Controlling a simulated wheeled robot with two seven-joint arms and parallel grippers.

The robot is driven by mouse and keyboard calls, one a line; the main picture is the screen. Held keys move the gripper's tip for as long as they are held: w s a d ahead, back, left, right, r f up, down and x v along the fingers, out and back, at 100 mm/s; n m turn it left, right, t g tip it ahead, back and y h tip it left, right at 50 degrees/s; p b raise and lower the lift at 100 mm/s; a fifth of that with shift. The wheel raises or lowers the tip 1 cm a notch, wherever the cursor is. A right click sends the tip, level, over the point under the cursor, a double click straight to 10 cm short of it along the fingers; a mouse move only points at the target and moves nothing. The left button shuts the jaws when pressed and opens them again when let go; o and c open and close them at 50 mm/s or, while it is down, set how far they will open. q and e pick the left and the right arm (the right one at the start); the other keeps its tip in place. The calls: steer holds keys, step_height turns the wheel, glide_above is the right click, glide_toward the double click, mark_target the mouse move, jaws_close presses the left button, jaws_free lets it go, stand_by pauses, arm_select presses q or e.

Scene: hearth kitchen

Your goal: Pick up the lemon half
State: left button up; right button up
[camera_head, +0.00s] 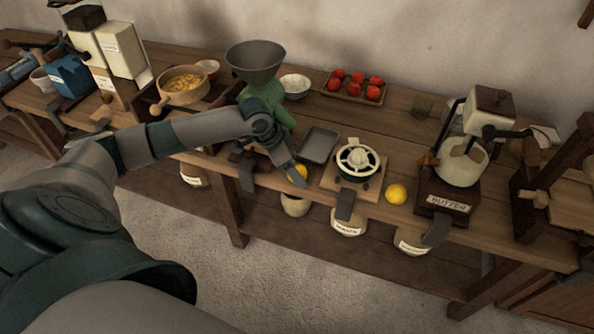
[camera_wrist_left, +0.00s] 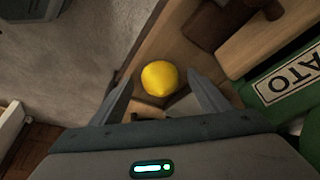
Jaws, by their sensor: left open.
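A yellow lemon half (camera_head: 299,172) sits near the front edge of the wooden bench, partly hidden behind my left gripper (camera_head: 287,174) in the head view. In the left wrist view the lemon half (camera_wrist_left: 160,78) shows its rounded yellow side; no cut face is visible. My left gripper (camera_wrist_left: 159,80) is open and points down at it. The lemon half appears in the gap between the two fingertips, with no clear contact. A second yellow lemon piece (camera_head: 396,193) lies right of the juicer. My right gripper is not in view.
A juicer (camera_head: 358,159) on a wooden board stands right of the lemon half, with a grey tray (camera_head: 319,146) behind. A green grinder (camera_head: 264,103) stands close behind my left wrist. A labelled butter churn (camera_head: 455,180) is farther right. Jars stand on the lower shelf.

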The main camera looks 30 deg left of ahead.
arm_select(q)
steer(key=c, duration=1.2)
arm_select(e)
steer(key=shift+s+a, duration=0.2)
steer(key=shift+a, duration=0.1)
arm_select(q)
steer(key=shift+r, duration=0.15)
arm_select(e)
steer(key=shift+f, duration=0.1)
